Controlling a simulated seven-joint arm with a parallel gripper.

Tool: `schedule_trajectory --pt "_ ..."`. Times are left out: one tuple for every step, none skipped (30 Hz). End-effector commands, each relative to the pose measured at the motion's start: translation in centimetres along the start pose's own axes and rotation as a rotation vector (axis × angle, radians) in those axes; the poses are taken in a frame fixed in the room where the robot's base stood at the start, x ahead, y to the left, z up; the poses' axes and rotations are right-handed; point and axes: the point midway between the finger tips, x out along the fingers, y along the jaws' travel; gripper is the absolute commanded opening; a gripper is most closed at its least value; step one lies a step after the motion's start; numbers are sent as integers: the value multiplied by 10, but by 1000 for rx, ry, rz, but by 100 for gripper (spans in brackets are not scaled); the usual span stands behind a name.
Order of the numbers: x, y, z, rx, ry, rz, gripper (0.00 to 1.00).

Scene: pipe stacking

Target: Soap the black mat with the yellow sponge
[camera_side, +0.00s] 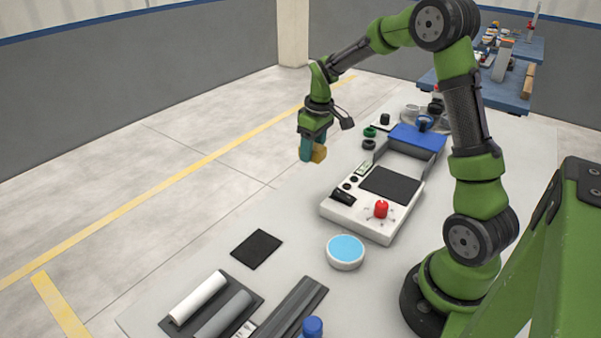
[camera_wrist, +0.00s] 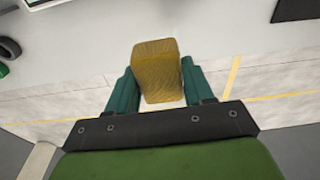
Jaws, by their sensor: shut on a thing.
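My gripper (camera_side: 313,148) is shut on the yellow sponge (camera_side: 319,154) and holds it in the air, above the far edge of the table. In the wrist view the sponge (camera_wrist: 158,70) sits between the two teal fingers of my gripper (camera_wrist: 158,78). A flat black mat (camera_side: 257,249) lies on the table at the lower left, well apart from the sponge. A round white dish with light blue contents (camera_side: 345,251) stands to the right of the mat.
A white control box (camera_side: 345,212) with a red knob (camera_side: 381,209) stands behind the dish. A blue-lidded box (camera_side: 418,137) is farther back. A dark tray (camera_side: 181,325) with white and grey pipes lies at the front. The table is clear between mat and dish.

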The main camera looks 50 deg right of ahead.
Motion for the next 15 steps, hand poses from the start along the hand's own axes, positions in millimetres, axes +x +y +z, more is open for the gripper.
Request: schedule_trajectory --pt "-10 -13 6 -32 3 -4 23" --pt "-14 -21 11 -65 2 -9 23" --pt "-19 -32 19 -121 2 -15 23" --pt "-23 -42 26 -171 2 -21 23" --pt "-26 -51 34 -229 1 -27 23" --pt "-30 -63 45 -313 0 -37 23" --pt "-32 -73 54 -381 1 -46 23" --pt "-33 -82 64 -451 0 -54 23" --pt "-34 -92 76 -542 0 -65 23" --pt "-34 -100 86 -611 0 -74 23" --pt "-34 -107 95 -681 0 -81 23" --pt "-33 -116 108 -773 -1 -94 23" --pt "-32 -122 118 -842 -1 -102 23" --pt "-31 -127 127 -909 -1 -111 23" --pt "-29 -134 138 -995 -1 -121 23"
